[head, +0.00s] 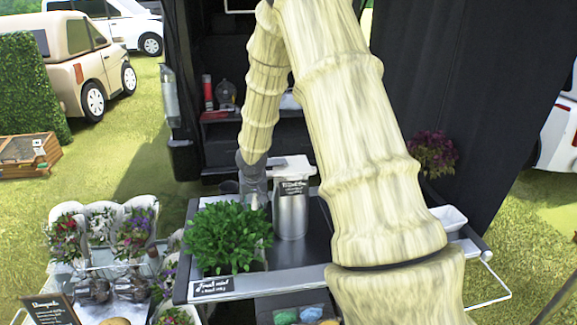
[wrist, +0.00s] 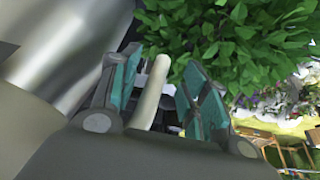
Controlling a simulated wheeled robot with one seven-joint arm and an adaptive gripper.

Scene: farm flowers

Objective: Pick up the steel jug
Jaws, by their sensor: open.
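The steel jug (head: 291,214) stands upright on the cart's dark top, with a small black label near its rim. My gripper (head: 255,194) is down just left of it, its lower part partly hidden by the green plant. In the wrist view the shiny metal side of the jug (wrist: 70,45) fills the upper left. There my gripper (wrist: 155,95) is open, with a teal-padded finger on each side. A pale rod-like piece (wrist: 151,92) shows between the fingers; I cannot tell whether it is part of the jug.
A leafy green plant (head: 226,235) stands close by my gripper, at the cart's front left. A white dish (head: 447,217) is on the right side. Wrapped flower bunches (head: 134,232) stand at the left. My arm hides much of the cart's right half.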

